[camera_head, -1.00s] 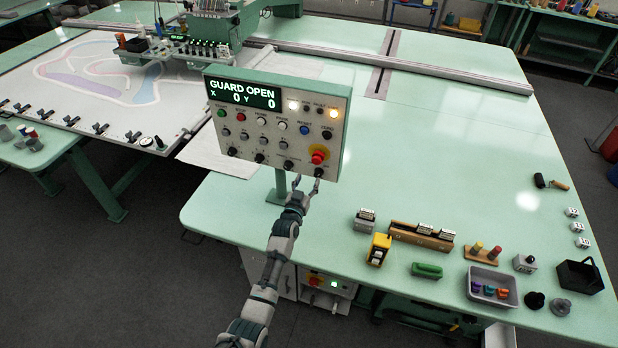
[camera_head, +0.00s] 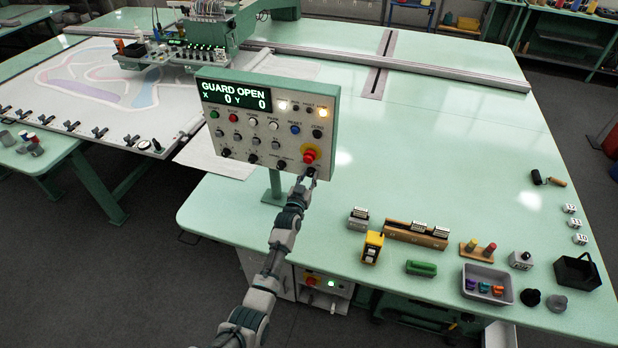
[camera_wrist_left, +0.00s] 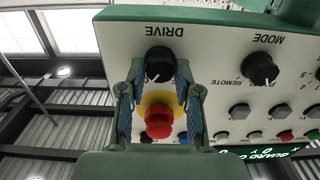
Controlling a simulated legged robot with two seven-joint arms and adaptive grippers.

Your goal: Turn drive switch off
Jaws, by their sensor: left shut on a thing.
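The control panel (camera_head: 262,130) stands on a post on the green table, its display reading GUARD OPEN with X 0 and Y 0. The drive switch (camera_wrist_left: 160,63) is a black round knob under the label DRIVE, shown upside down in the left wrist view. My left gripper (camera_head: 306,177) reaches up to the panel's lower right corner. In the left wrist view its two fingers (camera_wrist_left: 161,75) stand on either side of the drive switch, shut on it. A red emergency stop button (camera_head: 309,155) on a yellow ring sits just beside the switch. My right gripper is not in view.
The black mode knob (camera_wrist_left: 259,69) is beside the drive switch. Push buttons and more knobs fill the panel. A yellow-black device (camera_head: 372,247), a green block (camera_head: 421,268) and a grey tray (camera_head: 487,285) lie on the table to the right. The tufting head (camera_head: 190,45) is behind.

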